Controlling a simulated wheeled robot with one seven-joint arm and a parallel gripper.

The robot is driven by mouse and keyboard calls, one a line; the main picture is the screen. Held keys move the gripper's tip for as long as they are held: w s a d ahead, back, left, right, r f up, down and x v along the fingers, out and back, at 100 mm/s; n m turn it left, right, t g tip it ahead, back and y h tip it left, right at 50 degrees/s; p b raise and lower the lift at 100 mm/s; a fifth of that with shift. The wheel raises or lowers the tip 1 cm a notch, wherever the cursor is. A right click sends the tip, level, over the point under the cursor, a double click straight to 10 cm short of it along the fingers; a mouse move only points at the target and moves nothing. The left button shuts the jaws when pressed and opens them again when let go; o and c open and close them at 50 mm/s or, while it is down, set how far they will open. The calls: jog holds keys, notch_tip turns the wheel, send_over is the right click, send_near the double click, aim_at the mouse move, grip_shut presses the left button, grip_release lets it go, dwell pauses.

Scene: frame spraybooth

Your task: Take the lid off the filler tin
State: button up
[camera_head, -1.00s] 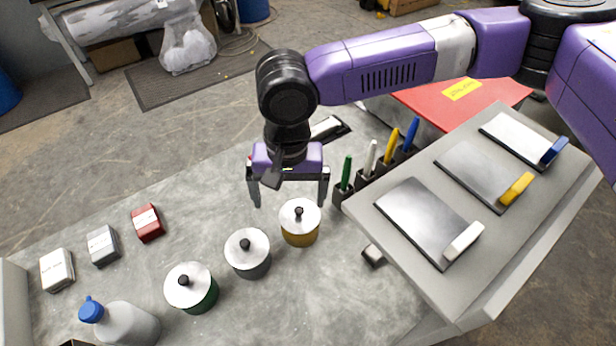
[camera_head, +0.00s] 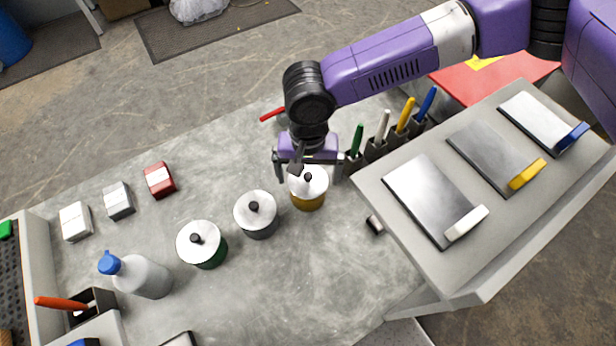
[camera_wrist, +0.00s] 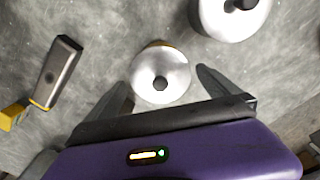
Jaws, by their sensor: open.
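Three tins with silvery lids and black knobs stand in a row on the grey bench: a yellow tin (camera_head: 308,203), a grey tin (camera_head: 262,230) and a green tin (camera_head: 210,255). I cannot read which holds filler. Each lid is on its tin. My gripper (camera_head: 307,177) is open and empty, just behind and above the yellow tin, partly overlapping it. In the wrist view, the yellow tin's lid (camera_wrist: 160,88) lies between my spread fingers (camera_wrist: 162,78), with its knob near the middle; contact cannot be told. Another lidded tin (camera_wrist: 222,22) shows at upper right.
A raised grey stand (camera_head: 450,275) with three flat panels is close on the right. Upright colored tools (camera_head: 383,130) stand in holders beside my gripper. A spray bottle (camera_head: 145,278) and three small blocks (camera_head: 118,200) are at left. The bench front is mostly clear.

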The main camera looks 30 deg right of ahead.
jog(key=c, duration=1.2)
jog(key=shift+c, duration=0.2)
